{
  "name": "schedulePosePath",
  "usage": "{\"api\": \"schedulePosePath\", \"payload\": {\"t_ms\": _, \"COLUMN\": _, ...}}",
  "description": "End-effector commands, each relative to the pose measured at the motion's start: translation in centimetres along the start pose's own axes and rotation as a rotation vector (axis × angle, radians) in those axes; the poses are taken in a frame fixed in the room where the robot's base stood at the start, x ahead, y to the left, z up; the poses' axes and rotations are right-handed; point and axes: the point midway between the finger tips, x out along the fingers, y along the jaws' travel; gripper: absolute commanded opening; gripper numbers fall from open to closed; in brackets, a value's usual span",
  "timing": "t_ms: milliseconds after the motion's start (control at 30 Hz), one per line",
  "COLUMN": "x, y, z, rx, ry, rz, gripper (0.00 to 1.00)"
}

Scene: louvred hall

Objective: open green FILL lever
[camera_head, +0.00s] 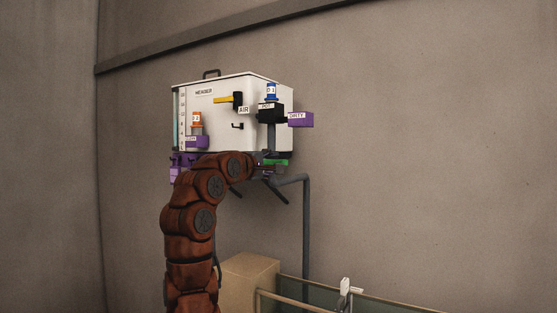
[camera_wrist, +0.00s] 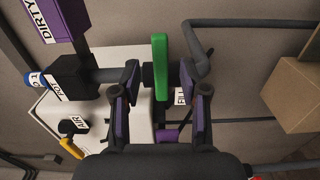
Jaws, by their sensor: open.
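The green FILL lever (camera_wrist: 160,60) shows as a straight bar on a dark pipe in the wrist view. A white FILL label (camera_wrist: 181,97) is beside it, partly covered by a finger. My gripper (camera_wrist: 159,82) is open, with one finger on each side of the lever as seen there and a visible gap to each. I cannot tell how deep the lever lies between them. In the head view the lever (camera_head: 279,162) is a small green piece under the white box, at the end of my arm. My gripper (camera_head: 263,168) is mostly lost among dark parts there.
The white box (camera_head: 222,122) hangs on the wall. It carries a yellow AIR lever (camera_head: 226,99), a black POT block (camera_head: 271,113), a purple DIRTY block (camera_head: 300,119) and an orange-topped part (camera_head: 196,119). A grey pipe (camera_head: 306,225) runs down. A cardboard box (camera_head: 250,275) stands below.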

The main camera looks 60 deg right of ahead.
Motion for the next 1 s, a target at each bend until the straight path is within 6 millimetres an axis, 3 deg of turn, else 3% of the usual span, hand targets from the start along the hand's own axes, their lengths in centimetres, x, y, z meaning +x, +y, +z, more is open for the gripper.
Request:
{"api": "schedulePosePath", "payload": {"t_ms": 200, "x": 2.2, "y": 0.0, "z": 0.0, "rx": -0.001, "ry": -0.001, "rz": -0.003, "gripper": 0.44}}
{"api": "schedulePosePath", "payload": {"t_ms": 1000, "x": 4.0, "y": -0.1, "z": -0.1, "rx": -0.001, "ry": 0.001, "rz": -0.001, "gripper": 0.44}}
